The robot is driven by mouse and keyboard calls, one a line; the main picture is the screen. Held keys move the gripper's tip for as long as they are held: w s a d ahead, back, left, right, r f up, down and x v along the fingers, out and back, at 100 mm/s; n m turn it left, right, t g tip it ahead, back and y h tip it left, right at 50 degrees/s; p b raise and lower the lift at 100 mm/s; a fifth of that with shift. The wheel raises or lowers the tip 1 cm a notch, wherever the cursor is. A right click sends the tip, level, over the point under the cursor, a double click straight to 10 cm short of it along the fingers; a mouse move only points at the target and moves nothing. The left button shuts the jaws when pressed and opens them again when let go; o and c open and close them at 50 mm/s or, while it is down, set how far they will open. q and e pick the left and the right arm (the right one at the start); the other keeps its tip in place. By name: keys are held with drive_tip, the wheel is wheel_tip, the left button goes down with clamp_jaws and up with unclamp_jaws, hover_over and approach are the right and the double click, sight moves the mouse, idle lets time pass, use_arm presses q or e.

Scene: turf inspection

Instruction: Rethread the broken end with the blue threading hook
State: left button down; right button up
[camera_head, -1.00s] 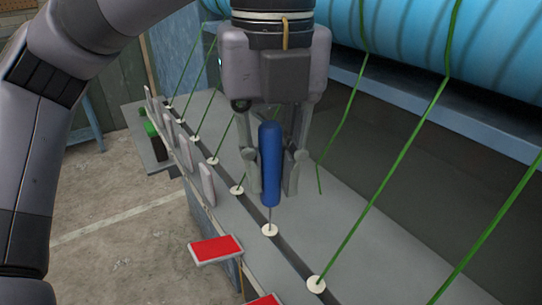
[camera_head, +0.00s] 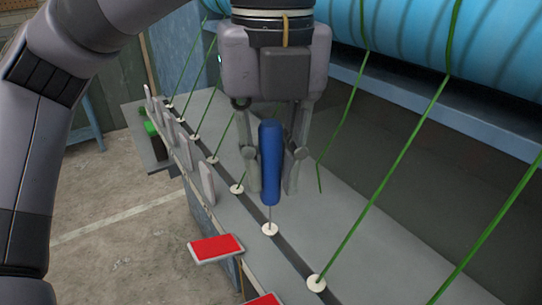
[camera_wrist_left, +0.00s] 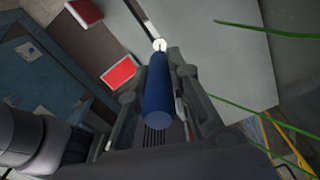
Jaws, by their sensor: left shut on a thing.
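The blue threading hook (camera_head: 270,163) is held upright, with its thin metal shank pointing down at a white eyelet (camera_head: 270,230). The shank's tip meets the eyelet; I cannot tell how deep it goes. My left gripper (camera_head: 272,178) is shut on the blue handle, which also shows between the fingers in the left wrist view (camera_wrist_left: 158,92). A green broken end (camera_head: 319,188) hangs loose just right of the gripper, its lower tip above the grey table (camera_head: 345,235). My right gripper is not in view.
Several white eyelets line a dark strip, with taut green yarns running up from the others. A red flag plate (camera_head: 216,249) is at the front edge, and grey upright plates (camera_head: 207,184) stand farther left. A large blue roll (camera_head: 420,45) lies behind.

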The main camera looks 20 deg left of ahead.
sight(270, 124)
use_arm(q)
drive_tip(key=shift+r+p, duration=2.75)
drive_tip(key=shift+r, duration=0.75)
